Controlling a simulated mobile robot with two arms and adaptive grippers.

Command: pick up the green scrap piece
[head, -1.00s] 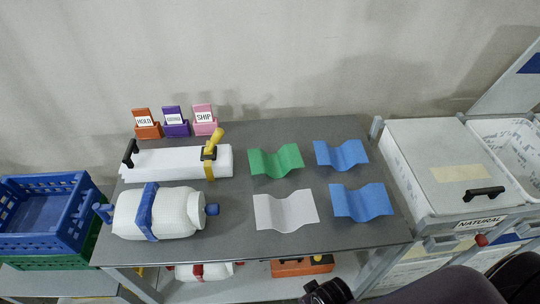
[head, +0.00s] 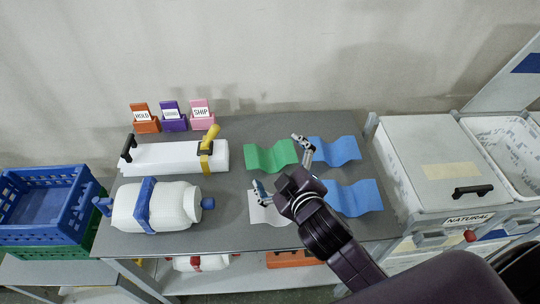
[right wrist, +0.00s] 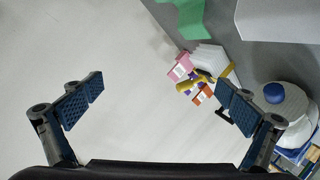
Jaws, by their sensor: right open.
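The green scrap piece (head: 270,156) is a wavy sheet lying on the grey table (head: 225,226), at the back middle in the head view. In the right wrist view its edge shows at the top (right wrist: 187,14). My right gripper (head: 281,163) is open and empty, with its fingers spread above the table, close to the green piece's right and front sides. In the right wrist view both finger pads stand wide apart with nothing between them (right wrist: 160,105). My left gripper is not in view.
Two blue wavy sheets (head: 335,151) (head: 360,197) lie to the right, and a white one (head: 264,212) lies in front, partly hidden by my gripper. Card holders (head: 173,119) stand behind. A lidded bin (head: 425,150) is right.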

